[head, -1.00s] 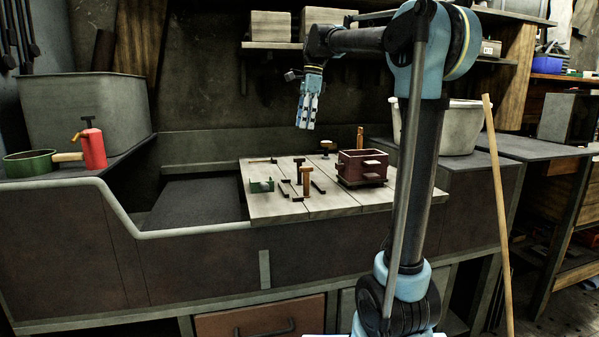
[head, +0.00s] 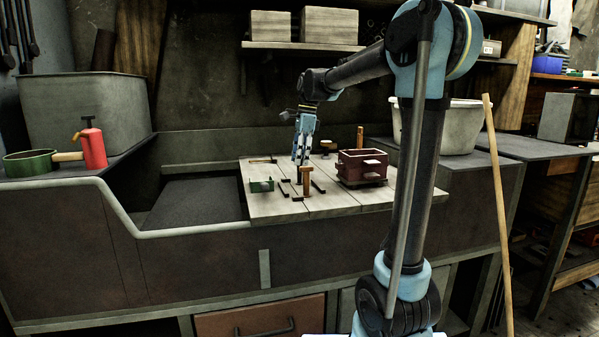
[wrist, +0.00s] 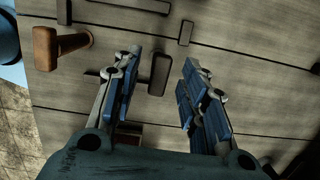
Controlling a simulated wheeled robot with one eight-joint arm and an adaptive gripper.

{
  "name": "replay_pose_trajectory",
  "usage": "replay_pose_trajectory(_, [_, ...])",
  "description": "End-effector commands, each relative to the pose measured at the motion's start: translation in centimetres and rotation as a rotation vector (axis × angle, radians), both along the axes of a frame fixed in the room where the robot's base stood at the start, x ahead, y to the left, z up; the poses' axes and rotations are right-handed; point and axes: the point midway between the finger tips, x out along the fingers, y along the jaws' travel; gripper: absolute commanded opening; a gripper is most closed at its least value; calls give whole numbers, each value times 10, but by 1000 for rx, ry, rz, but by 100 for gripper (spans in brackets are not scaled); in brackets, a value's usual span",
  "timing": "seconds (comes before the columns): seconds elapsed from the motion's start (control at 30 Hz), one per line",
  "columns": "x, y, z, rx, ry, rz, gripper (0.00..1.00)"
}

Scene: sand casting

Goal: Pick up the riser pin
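A dark, slim upright pin, which I take to be the riser pin, stands on the pale plank board (head: 340,205). In the wrist view its dark top (wrist: 159,75) lies between the two blue fingers. My gripper (head: 300,161) points down just over it in the head view and mostly hides it there. The gripper is open, with a gap on both sides of the pin in the wrist view (wrist: 160,82). I cannot tell how far down the fingers reach beside the pin.
A wooden-handled tool (head: 306,182) stands close by in front; it also shows in the wrist view (wrist: 60,45). Several small dark bars (head: 319,187) lie around. A green piece (head: 262,185) is at left, a red-brown moulding box (head: 362,166) at right. The front planks are clear.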

Motion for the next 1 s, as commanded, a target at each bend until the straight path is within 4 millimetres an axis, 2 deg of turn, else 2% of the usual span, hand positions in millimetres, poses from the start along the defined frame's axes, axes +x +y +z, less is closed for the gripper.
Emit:
replay_pose_trajectory(0.2, [-1, 3, -19, 0, 0, 1, 39])
replay_pose_trajectory(0.43, [-1, 3, -20, 0, 0, 1, 39])
replay_pose_trajectory(0.47, [-1, 3, -20, 0, 0, 1, 37])
replay_pose_trajectory(0.6, [-1, 3, -20, 0, 0, 1, 5])
replay_pose_trajectory(0.63, [-1, 3, -20, 0, 0, 1, 0])
replay_pose_trajectory(1.0, [-1, 3, -18, 0, 0, 1, 0])
